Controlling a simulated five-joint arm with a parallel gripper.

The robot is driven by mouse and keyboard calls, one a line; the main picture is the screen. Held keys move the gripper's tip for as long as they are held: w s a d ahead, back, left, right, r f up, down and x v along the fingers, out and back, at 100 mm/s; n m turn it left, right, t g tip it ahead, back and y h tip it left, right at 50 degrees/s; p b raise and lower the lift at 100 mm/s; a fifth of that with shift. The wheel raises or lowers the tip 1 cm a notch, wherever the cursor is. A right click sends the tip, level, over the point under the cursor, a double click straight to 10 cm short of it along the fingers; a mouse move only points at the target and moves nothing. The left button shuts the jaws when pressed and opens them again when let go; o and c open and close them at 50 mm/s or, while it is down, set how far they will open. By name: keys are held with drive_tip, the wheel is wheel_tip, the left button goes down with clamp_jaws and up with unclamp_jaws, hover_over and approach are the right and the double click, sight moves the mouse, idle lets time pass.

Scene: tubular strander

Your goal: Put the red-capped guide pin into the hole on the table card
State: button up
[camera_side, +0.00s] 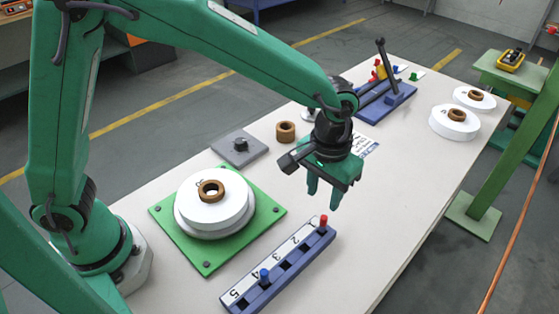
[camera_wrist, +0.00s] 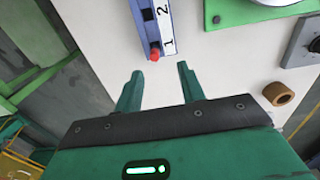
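The red-capped guide pin (camera_side: 323,220) stands in the slot marked 1 of a blue rack (camera_side: 292,266) with a numbered white strip. In the wrist view the red cap (camera_wrist: 155,55) shows at the rack's near end (camera_wrist: 149,28), just beyond and between my fingertips. My gripper (camera_side: 322,199) points down, open and empty, above the table close to the red cap; its spread fingers show in the wrist view (camera_wrist: 160,70). A white printed card (camera_side: 366,147) lies on the table behind my gripper, partly hidden. I cannot make out its hole.
A blue-capped pin (camera_side: 264,277) stands in slot 4. A white spool (camera_side: 212,222) on a green plate (camera_side: 206,258) stands to the left. A brown ring (camera_side: 286,131) and a grey plate (camera_side: 239,148) lie behind. A blue fixture (camera_side: 388,104) stands farther back.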

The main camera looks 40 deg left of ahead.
sight(324, 217)
drive_tip(key=shift+d+f, duration=0.2)
drive_tip(key=shift+d, duration=0.05)
drive_tip(key=shift+d+f, duration=0.2)
drive_tip(key=shift+f, duration=3.75)
clamp_jaws()
